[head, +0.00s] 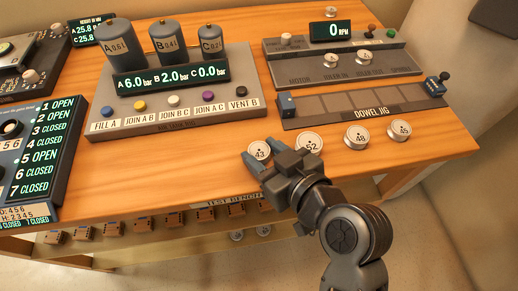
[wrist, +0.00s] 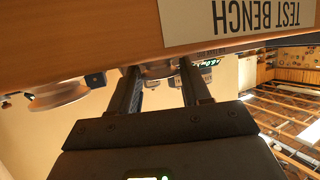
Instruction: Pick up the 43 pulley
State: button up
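The 43 pulley (head: 259,150) is a pale, round disc near the front edge of the wooden bench. My gripper (head: 260,160) is at the front edge with its fingers apart, one beside the 43 pulley on its left and one close on its right.
The 52 pulley (head: 310,142) stands close to the right of my gripper, with the 48 pulley (head: 357,135) and 45 pulley (head: 400,130) further right. The dowel jig (head: 362,110) and the pressure panel (head: 172,118) lie behind. Bare wood (head: 150,165) is free to the left.

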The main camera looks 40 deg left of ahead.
jog(key=c, duration=0.6)
